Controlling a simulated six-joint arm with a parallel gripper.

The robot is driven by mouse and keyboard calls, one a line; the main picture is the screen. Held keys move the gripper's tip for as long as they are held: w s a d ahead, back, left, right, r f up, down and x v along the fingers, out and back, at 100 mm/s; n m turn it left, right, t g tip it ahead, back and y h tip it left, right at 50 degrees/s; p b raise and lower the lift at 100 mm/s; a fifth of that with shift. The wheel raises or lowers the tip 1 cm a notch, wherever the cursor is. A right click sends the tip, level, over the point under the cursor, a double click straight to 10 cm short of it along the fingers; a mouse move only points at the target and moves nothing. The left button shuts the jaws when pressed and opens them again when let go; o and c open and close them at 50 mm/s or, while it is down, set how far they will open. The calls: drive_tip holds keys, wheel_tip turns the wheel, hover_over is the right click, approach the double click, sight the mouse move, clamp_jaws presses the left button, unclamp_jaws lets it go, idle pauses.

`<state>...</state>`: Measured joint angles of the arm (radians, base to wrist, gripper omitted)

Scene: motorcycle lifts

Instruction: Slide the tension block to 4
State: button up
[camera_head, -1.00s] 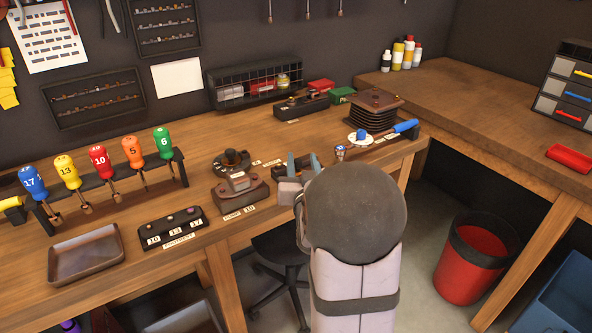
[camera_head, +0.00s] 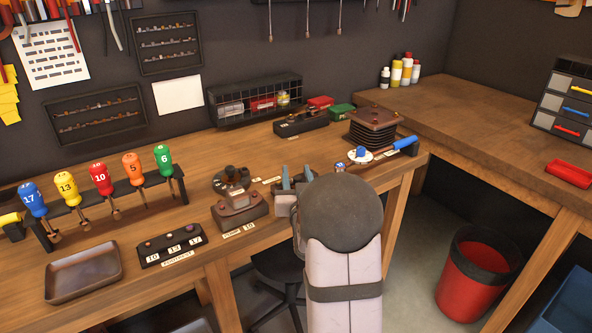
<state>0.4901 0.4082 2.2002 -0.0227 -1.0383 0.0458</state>
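I cannot tell for sure which piece is the tension block; no scale with a 4 is readable. A dark block with a knob and a "PUMP 10" label (camera_head: 239,210) sits on the bench, just left of my gripper. Behind it is a round dark piece with a knob (camera_head: 231,180), with small pale labels (camera_head: 267,181) to its right. My gripper (camera_head: 296,178) points away from the camera over the bench, its two blue-grey fingers apart with nothing visible between them. My own arm hides the bench area below and in front of it.
A dark ribbed stack (camera_head: 373,131) and a blue-handled tool (camera_head: 404,143) lie to the right. A long black block (camera_head: 301,122) is behind. Numbered screwdrivers (camera_head: 101,179), a tray (camera_head: 82,272) and a black button box (camera_head: 171,246) are left.

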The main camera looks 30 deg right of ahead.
drive_tip(key=shift+w+d, duration=0.3)
drive_tip(key=shift+w, duration=0.25)
drive_tip(key=shift+c, duration=0.3)
clamp_jaws()
drive_tip(key=shift+d+b, duration=0.55)
drive_tip(key=shift+d, duration=1.85)
drive_tip(key=shift+o, duration=0.3)
unclamp_jaws()
drive_tip(key=shift+s+a, duration=0.1)
drive_tip(key=shift+s, duration=0.05)
